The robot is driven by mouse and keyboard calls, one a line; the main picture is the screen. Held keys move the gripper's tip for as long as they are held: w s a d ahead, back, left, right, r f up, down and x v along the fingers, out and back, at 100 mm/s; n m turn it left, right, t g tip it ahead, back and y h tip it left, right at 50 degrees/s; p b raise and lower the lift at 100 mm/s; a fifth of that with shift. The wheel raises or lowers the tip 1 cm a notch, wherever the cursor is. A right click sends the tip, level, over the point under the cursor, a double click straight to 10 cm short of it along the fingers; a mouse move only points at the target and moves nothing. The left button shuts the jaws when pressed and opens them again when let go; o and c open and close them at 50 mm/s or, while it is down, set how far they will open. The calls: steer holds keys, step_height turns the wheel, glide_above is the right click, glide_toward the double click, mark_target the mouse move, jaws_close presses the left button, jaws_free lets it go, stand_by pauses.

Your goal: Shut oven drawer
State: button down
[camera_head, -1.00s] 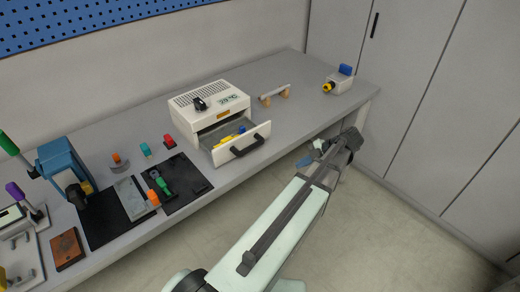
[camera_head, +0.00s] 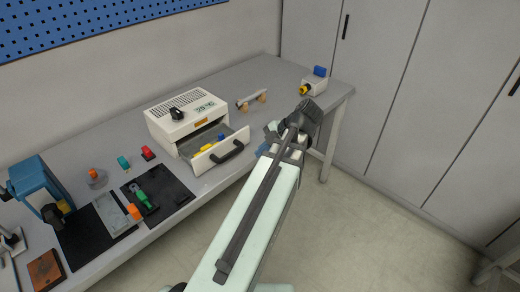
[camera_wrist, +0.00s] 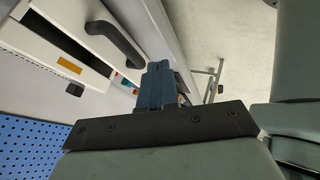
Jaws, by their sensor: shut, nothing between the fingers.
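The white oven (camera_head: 186,112) stands on the workbench with its drawer (camera_head: 205,161) pulled out toward the front edge. The drawer has a black handle (camera_head: 228,152) on its front and holds yellow and blue items. In the wrist view the drawer front and its dark handle (camera_wrist: 115,42) show at the upper left. My gripper (camera_wrist: 158,68) is shut and empty, its blue fingers close to the right of the handle in that view; I cannot tell whether they touch. In the head view my gripper is mostly hidden behind my arm, to the right of the drawer.
Right of the oven on the workbench (camera_head: 255,75) are a small bar on supports (camera_head: 252,98) and a white device with a blue top (camera_head: 314,84). Left are black mats (camera_head: 160,195), small coloured parts and a blue machine (camera_head: 38,185). Grey cabinets (camera_head: 400,90) stand at the right.

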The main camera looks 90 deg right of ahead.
steer(key=w+d+f, duration=0.3)
steer(key=w+f, duration=0.2)
steer(key=w, duration=0.2)
steer(key=shift+w+d, duration=0.2)
steer(key=shift+w, duration=0.1)
stand_by(0.3)
